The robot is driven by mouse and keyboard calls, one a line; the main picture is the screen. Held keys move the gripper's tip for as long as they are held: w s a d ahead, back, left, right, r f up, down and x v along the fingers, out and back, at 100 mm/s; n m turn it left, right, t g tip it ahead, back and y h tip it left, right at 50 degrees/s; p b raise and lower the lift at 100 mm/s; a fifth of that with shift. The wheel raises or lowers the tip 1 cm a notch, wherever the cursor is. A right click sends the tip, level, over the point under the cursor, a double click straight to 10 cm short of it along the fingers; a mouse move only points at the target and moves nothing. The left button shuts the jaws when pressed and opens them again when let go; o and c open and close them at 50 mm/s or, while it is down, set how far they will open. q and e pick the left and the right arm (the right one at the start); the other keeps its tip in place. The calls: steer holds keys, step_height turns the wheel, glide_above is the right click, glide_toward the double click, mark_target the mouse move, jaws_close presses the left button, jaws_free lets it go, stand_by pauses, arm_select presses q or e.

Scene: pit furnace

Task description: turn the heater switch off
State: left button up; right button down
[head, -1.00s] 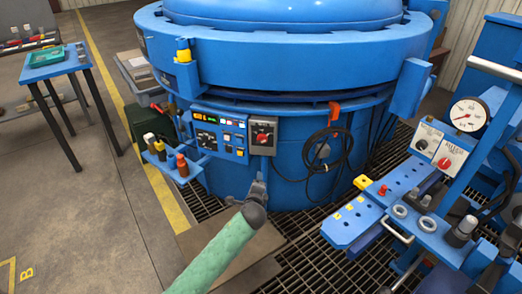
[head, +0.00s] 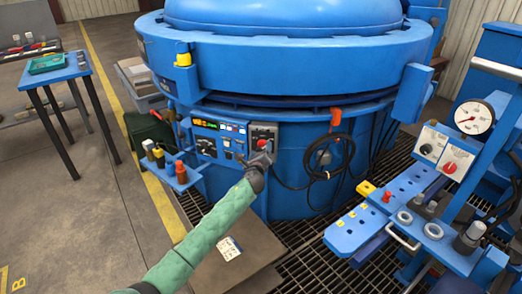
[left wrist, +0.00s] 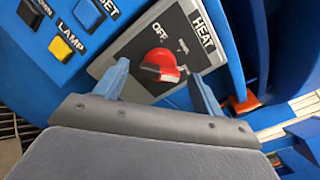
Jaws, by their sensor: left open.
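The heater switch is a red knob (left wrist: 162,64) on a grey plate (left wrist: 130,50) marked HEAT and OFF; a second position label is too small to read. In the head view the knob (head: 263,143) sits on the front of the blue furnace, right of the display panel. My left gripper (head: 262,158) is just in front of and below it. In the left wrist view the open fingers (left wrist: 160,76) stand on either side of the knob, with gaps visible; contact does not show. My right gripper is out of view.
A control panel (head: 218,137) with buttons adjoins the switch on the left; a LAMP button (left wrist: 60,49) is close. A black hose (head: 325,155) hangs at right. A blue bench (head: 365,222) with a gauge (head: 474,117) stands further right.

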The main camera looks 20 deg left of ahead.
arm_select(q)
steer(key=shift+w+a, duration=0.15)
steer(key=shift+w, duration=0.7)
steer(key=c, duration=1)
